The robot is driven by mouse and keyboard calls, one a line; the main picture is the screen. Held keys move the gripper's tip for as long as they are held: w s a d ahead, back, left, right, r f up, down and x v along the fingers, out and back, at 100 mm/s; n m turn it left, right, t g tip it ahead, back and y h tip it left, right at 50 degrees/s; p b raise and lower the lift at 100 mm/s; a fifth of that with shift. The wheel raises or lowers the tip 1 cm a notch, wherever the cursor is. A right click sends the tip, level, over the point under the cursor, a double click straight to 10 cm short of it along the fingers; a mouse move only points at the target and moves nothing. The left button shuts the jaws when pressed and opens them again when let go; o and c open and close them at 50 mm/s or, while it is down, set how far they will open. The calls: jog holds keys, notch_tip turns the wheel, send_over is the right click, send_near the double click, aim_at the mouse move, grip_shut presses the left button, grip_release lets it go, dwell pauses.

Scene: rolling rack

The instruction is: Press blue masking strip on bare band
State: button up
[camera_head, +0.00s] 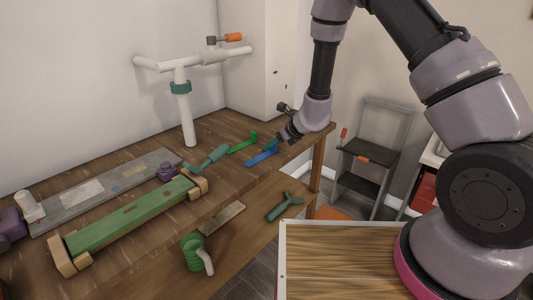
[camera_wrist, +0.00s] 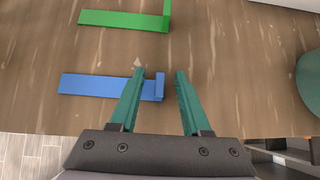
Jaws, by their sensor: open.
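The blue masking strip (camera_head: 261,157) lies flat on the wooden workbench near its right end. In the wrist view the blue strip (camera_wrist: 100,86) has a short upturned tab (camera_wrist: 159,86) at its right end. My gripper (camera_wrist: 160,73) is open above the bench, its two teal fingers on either side of that tab in the picture. I cannot tell whether they touch it. In the head view my gripper (camera_head: 274,144) is beside the strip's far end. A green plank (camera_head: 130,214) with brown patches lies between wooden end blocks. I cannot tell which surface is the bare band.
A similar green strip (camera_wrist: 122,20) lies just beyond the blue one. A teal-handled tool (camera_head: 210,157), a grey board (camera_head: 105,190) and a white pipe stand (camera_head: 187,115) share the bench (camera_head: 225,185). The bench edge is close to my gripper.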

grip_shut()
dwell(1.4)
